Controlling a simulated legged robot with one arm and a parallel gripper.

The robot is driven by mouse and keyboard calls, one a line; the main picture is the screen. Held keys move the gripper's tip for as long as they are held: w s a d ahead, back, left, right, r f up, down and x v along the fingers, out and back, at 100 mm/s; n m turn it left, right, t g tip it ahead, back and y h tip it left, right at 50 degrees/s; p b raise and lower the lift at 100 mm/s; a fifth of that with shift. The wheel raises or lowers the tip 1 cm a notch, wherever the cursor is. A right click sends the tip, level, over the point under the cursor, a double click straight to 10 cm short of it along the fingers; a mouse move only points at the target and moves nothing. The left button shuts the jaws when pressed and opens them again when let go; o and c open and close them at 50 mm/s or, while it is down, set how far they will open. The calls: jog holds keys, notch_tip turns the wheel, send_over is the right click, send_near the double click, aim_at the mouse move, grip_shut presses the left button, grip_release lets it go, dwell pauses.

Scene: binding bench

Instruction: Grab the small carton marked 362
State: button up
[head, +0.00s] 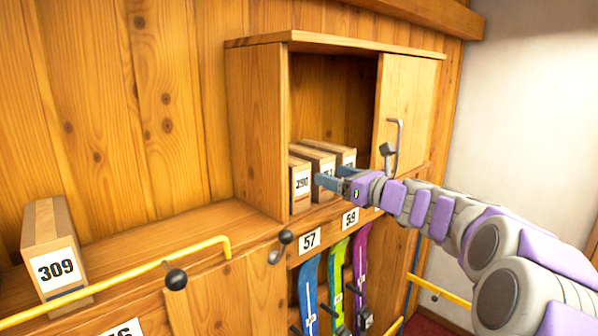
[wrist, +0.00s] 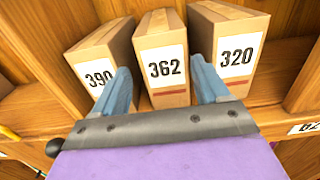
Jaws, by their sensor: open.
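The small carton marked 362 (wrist: 166,70) stands upright in the middle of a row of three in the wrist view. In the head view the middle carton (head: 318,157) is partly hidden by my gripper. My gripper (wrist: 164,80) is open, with one blue finger on each side of the 362 carton's front. The left finger is in front of the gap by the carton marked 390 (wrist: 100,75), and the right finger is by the carton marked 320 (wrist: 237,55). In the head view my gripper (head: 333,180) reaches into the cabinet opening. I cannot tell whether the fingers touch any carton.
The wooden cabinet (head: 260,130) has its sliding door (head: 410,100) at the right, with a metal handle. The 390 carton (head: 300,185) stands close on the left. A yellow rail (head: 130,275) runs along the front.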

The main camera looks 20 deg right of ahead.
aim_at(313, 168)
jog(key=shift+w+d, duration=0.2)
jog(key=shift+w, duration=0.45)
jog(key=shift+w+d, duration=0.15)
jog(key=shift+w, duration=0.45)
jog(key=w+a, duration=0.2)
jog(key=w, duration=0.1)
jog(key=w+a+p, duration=0.1)
jog(key=w, duration=0.1)
jog(key=shift+a, duration=0.35)
jog(key=shift+w+d, duration=0.1)
jog(key=shift+w, duration=0.1)
jog(key=shift+s+d+r, duration=0.1)
jog(key=shift+s+d, duration=0.05)
jog(key=shift+d, duration=0.65)
jog(key=shift+c, duration=1.3)
jog(key=shift+a, duration=0.7)
jog(key=c, duration=0.6)
